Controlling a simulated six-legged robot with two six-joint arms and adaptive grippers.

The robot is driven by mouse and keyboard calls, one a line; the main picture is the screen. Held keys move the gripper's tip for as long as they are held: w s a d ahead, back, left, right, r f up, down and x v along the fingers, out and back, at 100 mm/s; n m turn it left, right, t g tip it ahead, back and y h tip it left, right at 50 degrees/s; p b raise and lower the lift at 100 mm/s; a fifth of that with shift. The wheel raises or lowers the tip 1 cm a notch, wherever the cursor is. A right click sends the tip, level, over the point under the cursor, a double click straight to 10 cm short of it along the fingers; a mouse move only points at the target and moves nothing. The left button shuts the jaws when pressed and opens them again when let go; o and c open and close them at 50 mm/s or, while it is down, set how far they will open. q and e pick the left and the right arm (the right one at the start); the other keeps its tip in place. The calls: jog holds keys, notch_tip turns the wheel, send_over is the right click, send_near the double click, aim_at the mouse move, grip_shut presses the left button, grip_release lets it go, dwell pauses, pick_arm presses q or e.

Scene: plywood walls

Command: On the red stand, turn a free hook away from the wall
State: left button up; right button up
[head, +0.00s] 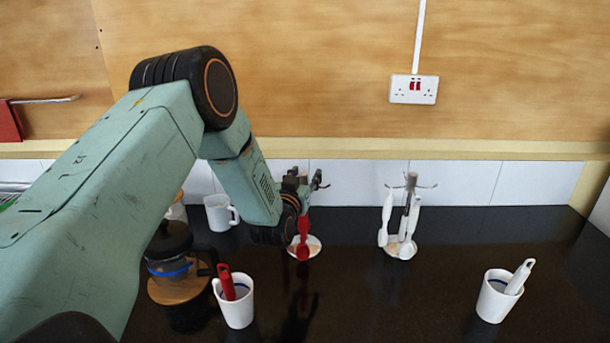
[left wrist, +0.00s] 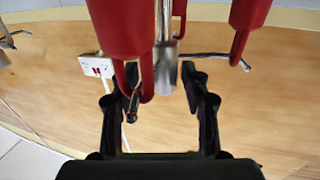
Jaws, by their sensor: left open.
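The red stand (head: 314,244) is at the middle of the counter, with red utensils (head: 302,241) hanging on it. My left gripper (head: 317,180) is at its top and hides most of the post and hooks in the head view. In the left wrist view, the grey metal post (left wrist: 165,70) shows between the open fingers of that gripper (left wrist: 160,80). Red utensils (left wrist: 122,25) hang close around it. I cannot tell whether either finger touches a hook. My right gripper is not in view.
A second stand (head: 405,248) with white utensils is to the right. White cups (head: 238,310) (head: 492,305) hold a red and a white utensil. A coffee press (head: 170,262) and a white mug (head: 217,214) are at left. A wall socket (head: 414,89) is above. Counter at front middle is clear.

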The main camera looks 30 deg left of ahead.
pick_arm(q)
jog(key=shift+s+a+r, duration=0.15)
jog(key=shift+s+a, duration=0.1)
jog(key=shift+a, duration=0.1)
jog(key=shift+w+d, duration=0.25)
jog(key=shift+w, duration=0.1)
jog(key=c, duration=0.6)
jog(key=shift+s+a, duration=0.1)
jog(key=shift+s, duration=0.05)
jog(key=c, duration=0.3)
jog(key=shift+s+a, duration=0.1)
jog(key=shift+a, duration=0.05)
grip_shut()
jog(key=shift+w, duration=0.2)
